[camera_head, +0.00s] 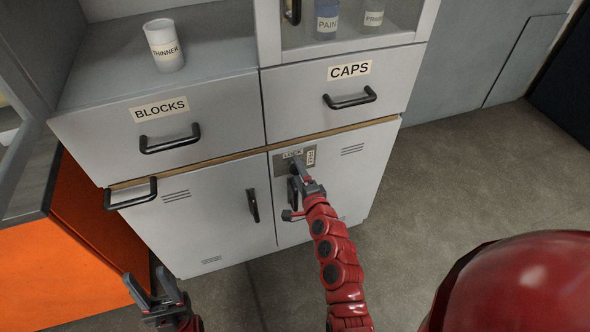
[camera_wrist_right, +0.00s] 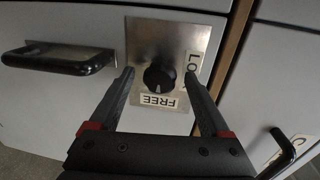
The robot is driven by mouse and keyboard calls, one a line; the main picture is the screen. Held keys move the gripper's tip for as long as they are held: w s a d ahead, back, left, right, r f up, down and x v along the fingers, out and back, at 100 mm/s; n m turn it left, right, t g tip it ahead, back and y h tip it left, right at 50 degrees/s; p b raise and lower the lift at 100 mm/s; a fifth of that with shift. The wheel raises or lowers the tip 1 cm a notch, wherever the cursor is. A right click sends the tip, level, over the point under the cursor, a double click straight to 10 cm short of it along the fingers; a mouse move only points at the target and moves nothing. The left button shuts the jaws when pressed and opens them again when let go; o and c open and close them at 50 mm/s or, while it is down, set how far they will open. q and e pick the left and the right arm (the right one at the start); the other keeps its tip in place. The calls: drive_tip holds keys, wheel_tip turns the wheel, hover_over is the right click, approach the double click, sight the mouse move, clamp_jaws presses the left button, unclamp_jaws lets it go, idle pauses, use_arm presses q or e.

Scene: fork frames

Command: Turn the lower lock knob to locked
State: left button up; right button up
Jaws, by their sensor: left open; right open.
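The lock panel (camera_head: 310,150) is a metal plate on the lower right cupboard door. In the right wrist view it carries a round black knob (camera_wrist_right: 159,77), with a label FREE (camera_wrist_right: 159,101) below it and a label LOCK (camera_wrist_right: 193,66) to its right. A faint pale mark on the knob seems to face FREE. My right gripper (camera_wrist_right: 158,76) is open, its fingertips on either side of the knob with gaps; contact cannot be told. In the head view my right gripper (camera_head: 297,167) hides the knob. My left gripper (camera_head: 147,278) is open and empty at the lower left.
Drawers labelled BLOCKS (camera_head: 100,125) and CAPS (camera_head: 305,103) are above the doors, with protruding black handles. A door handle (camera_head: 253,205) stands left of my right gripper. An orange cabinet (camera_head: 50,270) is at the left. The floor at the right is clear.

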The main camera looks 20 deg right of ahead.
drive_tip(key=shift+c, duration=0.2)
clamp_jaws()
idle(0.3)
drive_tip(key=n+p, duration=0.1)
drive_tip(key=n, duration=0.4)
drive_tip(key=shift+a+r+h, duration=0.1)
drive_tip(key=shift+h, duration=0.3)
drive_tip(key=n+h+p, duration=0.1)
drive_tip(key=n, duration=0.4)
drive_tip(key=shift+n+t+p, duration=0.35)
drive_tip(key=shift+n+t, duration=0.05)
drive_tip(key=shift+f+n, duration=0.2)
drive_tip(key=shift+n, duration=1)
drive_tip(key=shift+n+t, duration=0.3)
drive_tip(key=shift+n, duration=1.4)
drive_tip(key=shift+s, duration=0.1)
